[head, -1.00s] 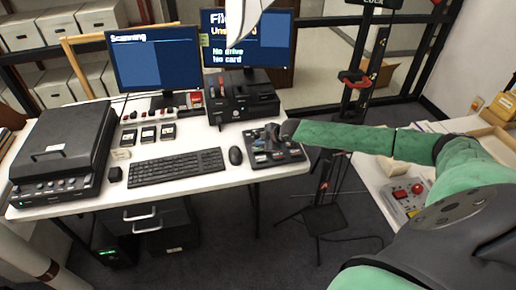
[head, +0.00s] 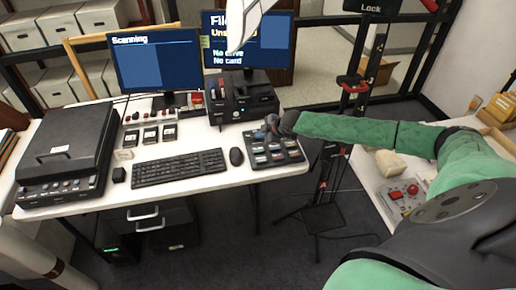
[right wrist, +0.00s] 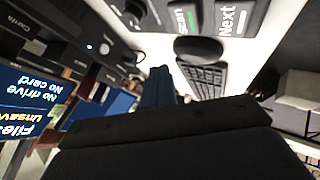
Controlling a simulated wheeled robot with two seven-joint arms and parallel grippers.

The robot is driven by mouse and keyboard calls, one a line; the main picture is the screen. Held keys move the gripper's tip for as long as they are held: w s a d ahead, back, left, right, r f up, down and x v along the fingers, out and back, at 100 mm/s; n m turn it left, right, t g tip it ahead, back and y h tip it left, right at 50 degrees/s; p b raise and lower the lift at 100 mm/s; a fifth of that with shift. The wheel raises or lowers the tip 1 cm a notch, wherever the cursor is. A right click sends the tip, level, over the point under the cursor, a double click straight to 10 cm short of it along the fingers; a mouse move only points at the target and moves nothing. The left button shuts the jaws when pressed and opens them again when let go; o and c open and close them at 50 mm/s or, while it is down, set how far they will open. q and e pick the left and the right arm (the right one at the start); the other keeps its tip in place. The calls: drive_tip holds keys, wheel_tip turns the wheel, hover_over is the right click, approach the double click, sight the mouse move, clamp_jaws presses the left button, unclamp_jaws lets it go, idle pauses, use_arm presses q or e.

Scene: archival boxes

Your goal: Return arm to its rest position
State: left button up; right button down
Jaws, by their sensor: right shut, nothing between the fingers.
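My right arm (head: 365,132) comes in from the right, green-sleeved, and reaches left over the desk. Its gripper (head: 271,124) is at the back edge of the black button pad (head: 290,158), in front of the black dock unit (head: 243,105). The gripper looks small and dark here, and I cannot tell its height above the pad. In the right wrist view the bluish fingers (right wrist: 158,88) are together with nothing between them. The pad's labelled keys (right wrist: 230,18) show beyond them, one reading "Next".
The white desk (head: 215,140) holds a keyboard (head: 180,167), a mouse (head: 236,156), a black scanner (head: 62,150) and two monitors (head: 158,62). A black stand (head: 322,185) rises right of the desk. A side table (head: 375,190) carries a red-button box (head: 404,191).

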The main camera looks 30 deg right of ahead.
idle(0.7)
drive_tip(key=s+a+f+m+g, duration=0.1)
drive_tip(key=s+a+f, duration=0.2)
drive_tip(key=s+a, duration=0.9)
drive_tip(key=s+a+f+m+g, duration=0.1)
drive_tip(key=s+a+f, duration=0.2)
drive_tip(key=s+a, duration=0.9)
drive_tip(key=s+d+r+m+g+h, duration=0.15)
drive_tip(key=s+m, duration=0.35)
drive_tip(key=s, duration=0.5)
drive_tip(key=s+r+m+g+h, duration=0.1)
drive_tip(key=s+r+m+h, duration=0.1)
drive_tip(key=s+m, duration=0.5)
wheel_tip(320, 180, down, 26)
drive_tip(key=a+n+g+b, duration=0.1)
drive_tip(key=a+n, duration=0.1)
use_arm(q)
wheel_tip(320, 180, down, 11)
drive_tip(key=s+a+b, duration=0.1)
drive_tip(key=shift+a, duration=0.35)
use_arm(e)
drive_tip(key=s+f, duration=0.4)
drive_tip(key=f, duration=0.8)
drive_tip(key=s+f+g, duration=0.1)
drive_tip(key=s+f, duration=0.3)
drive_tip(key=f, duration=0.8)
drive_tip(key=shift+f, duration=0.3)
